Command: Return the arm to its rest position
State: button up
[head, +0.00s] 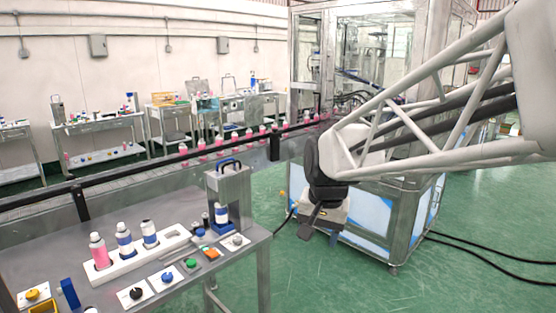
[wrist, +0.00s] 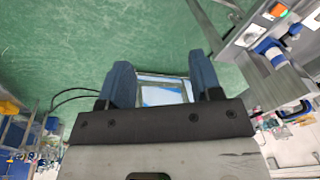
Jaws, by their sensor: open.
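My gripper (head: 312,222) hangs over the green floor, to the right of the grey workbench (head: 255,240) and in front of the glass-walled machine (head: 375,225). In the wrist view my gripper (wrist: 161,72) shows two blue fingers spread wide apart with nothing between them; the floor and part of the machine show beyond. The arm reaches in from the upper right. On the bench, a white rack (head: 135,262) holds a pink bottle (head: 99,252) and two blue-and-white bottles (head: 124,238). Another blue-and-white bottle (head: 221,214) stands in the crimping press (head: 232,190).
Control panels with a green button (head: 191,263) and several knobs lie along the bench front. A conveyor with pink bottles (head: 219,141) runs behind the bench. Black cables (head: 490,262) lie on the floor at right. The floor between bench and machine is open.

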jog(key=s+d+f+n, duration=0.1)
jog(key=s+d, duration=0.2)
jog(key=s, duration=0.4)
jog(key=s+d+f+n, duration=0.1)
jog(key=s+d, duration=0.2)
jog(key=s, duration=0.4)
jog(key=s+d+f+n+t+h, duration=0.1)
jog(key=s+d+f, duration=0.1)
jog(key=s+d, duration=0.2)
jog(key=s, duration=0.2)
jog(key=shift+s, duration=0.4)
